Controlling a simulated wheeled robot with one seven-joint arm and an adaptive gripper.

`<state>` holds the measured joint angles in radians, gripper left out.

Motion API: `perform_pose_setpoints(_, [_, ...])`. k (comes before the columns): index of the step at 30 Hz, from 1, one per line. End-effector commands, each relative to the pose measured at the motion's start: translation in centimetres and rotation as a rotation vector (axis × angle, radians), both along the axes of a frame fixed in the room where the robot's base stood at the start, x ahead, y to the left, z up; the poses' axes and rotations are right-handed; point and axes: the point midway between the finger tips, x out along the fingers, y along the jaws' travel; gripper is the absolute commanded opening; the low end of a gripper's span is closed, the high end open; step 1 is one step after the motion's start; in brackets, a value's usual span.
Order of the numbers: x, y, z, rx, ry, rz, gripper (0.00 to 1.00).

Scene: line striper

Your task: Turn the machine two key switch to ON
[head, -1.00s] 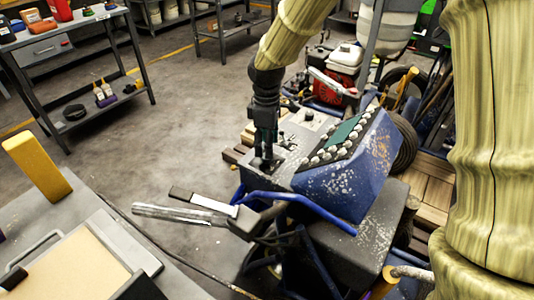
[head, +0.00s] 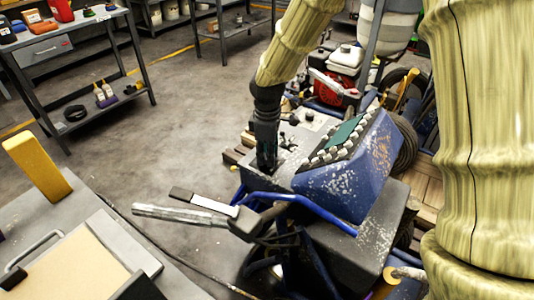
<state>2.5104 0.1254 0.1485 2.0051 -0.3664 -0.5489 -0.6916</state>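The line striper (head: 345,190) stands right of centre, a blue paint-spotted machine with a slanted control box. The box has a dark green panel (head: 345,132) edged by rows of pale knobs. A grey top plate (head: 300,140) lies left of it with small dark switches (head: 287,140). My gripper (head: 266,165) points down at the left part of this plate, its tips at or very near the surface. The gripper itself hides what is under it, so I cannot tell which key switch is there or whether the fingers hold it.
Blue handlebars with a grey grip (head: 180,214) reach left in front of the machine. A bench (head: 195,270) with a yellow block (head: 37,167) is at lower left. A shelf (head: 105,105) stands at upper left. The concrete floor (head: 175,120) between is clear.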

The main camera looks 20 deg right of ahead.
Motion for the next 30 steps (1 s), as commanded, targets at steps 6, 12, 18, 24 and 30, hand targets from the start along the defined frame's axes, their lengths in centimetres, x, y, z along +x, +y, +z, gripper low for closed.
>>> perform_pose_setpoints(6, [-0.02, -0.01, 0.08, -0.001, 0.000, -0.010, 0.04])
perform_pose_setpoints(12, [-0.03, -0.05, 0.27, -0.003, 0.002, -0.072, 0.04])
perform_pose_setpoints(18, [-0.03, -0.02, 0.48, -0.003, 0.002, -0.209, 0.04])
perform_pose_setpoints(24, [-0.02, -0.04, 0.50, -0.003, 0.002, -0.393, 0.04])
perform_pose_setpoints(30, [-0.01, -0.05, 0.45, -0.003, 0.001, -0.584, 0.04])
